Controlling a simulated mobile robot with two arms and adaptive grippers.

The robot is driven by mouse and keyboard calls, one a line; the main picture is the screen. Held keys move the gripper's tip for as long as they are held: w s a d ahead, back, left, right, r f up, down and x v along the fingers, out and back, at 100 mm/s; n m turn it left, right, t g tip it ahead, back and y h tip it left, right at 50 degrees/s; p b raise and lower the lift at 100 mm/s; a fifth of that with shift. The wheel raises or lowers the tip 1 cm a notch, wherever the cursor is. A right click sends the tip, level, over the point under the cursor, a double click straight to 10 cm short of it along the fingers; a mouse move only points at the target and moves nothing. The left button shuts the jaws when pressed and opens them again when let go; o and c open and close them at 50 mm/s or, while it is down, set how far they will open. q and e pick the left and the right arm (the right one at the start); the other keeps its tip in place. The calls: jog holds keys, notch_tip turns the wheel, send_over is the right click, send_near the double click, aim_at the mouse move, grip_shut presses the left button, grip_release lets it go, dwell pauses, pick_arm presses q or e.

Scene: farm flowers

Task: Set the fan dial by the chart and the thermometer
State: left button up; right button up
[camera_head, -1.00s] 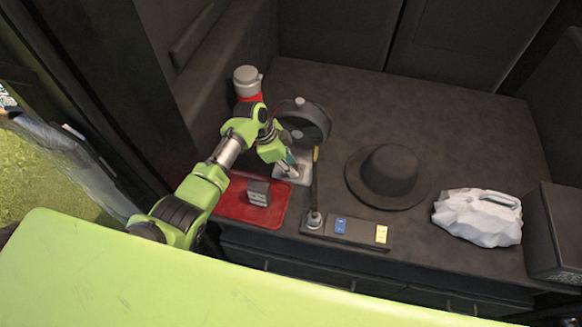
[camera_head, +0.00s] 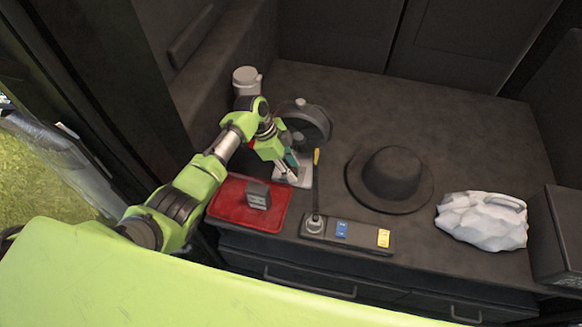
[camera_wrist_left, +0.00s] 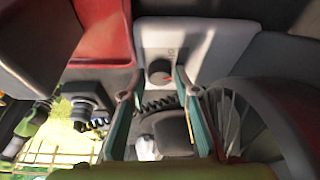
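My left gripper (camera_head: 291,170) is at the light fan control box (camera_head: 303,181), in front of the dark round fan (camera_head: 307,124). The dial's setting is too small to read. I cannot identify the chart or the thermometer with certainty. My right gripper is not in view.
A red tray (camera_head: 228,207) holds a small grey block (camera_head: 258,195). A dark hat (camera_head: 388,178) and a crumpled white jug (camera_head: 483,220) are farther right.

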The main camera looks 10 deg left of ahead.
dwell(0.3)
pick_arm(q)
jog(key=v, duration=0.7)
jog(key=shift+r, duration=0.25)
dwell(0.3)
